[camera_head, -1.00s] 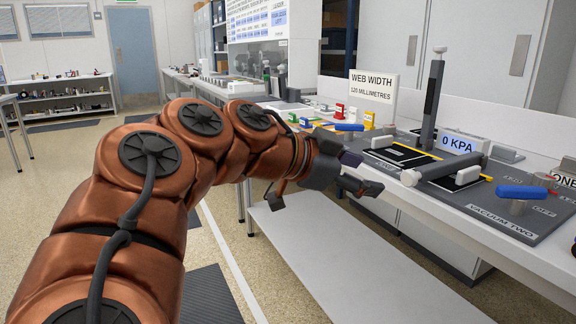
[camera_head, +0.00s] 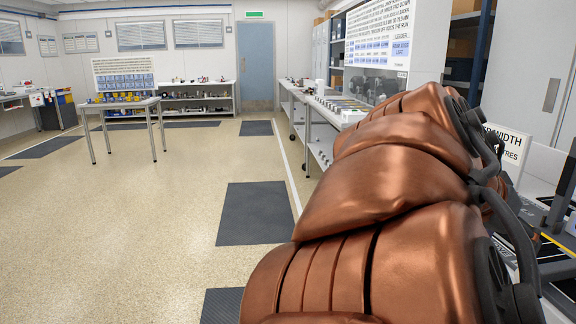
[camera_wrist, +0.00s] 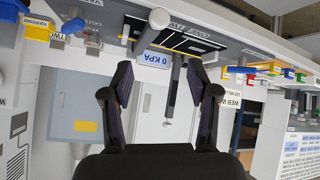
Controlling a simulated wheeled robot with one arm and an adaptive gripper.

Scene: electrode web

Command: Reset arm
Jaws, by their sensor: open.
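My gripper (camera_wrist: 160,85) is open in the wrist view, with its two dark fingers spread apart and nothing between them. The bench with the "0 KPA" sign (camera_wrist: 153,59) shows upside down beyond the fingertips, and I see no contact. In the head view my copper arm fills the lower right. The gripper is not visible in that view.
The work bench with a "web width" sign (camera_head: 510,145) is partly hidden behind my arm at right. A table (camera_head: 125,103) with blue bins stands at the back left.

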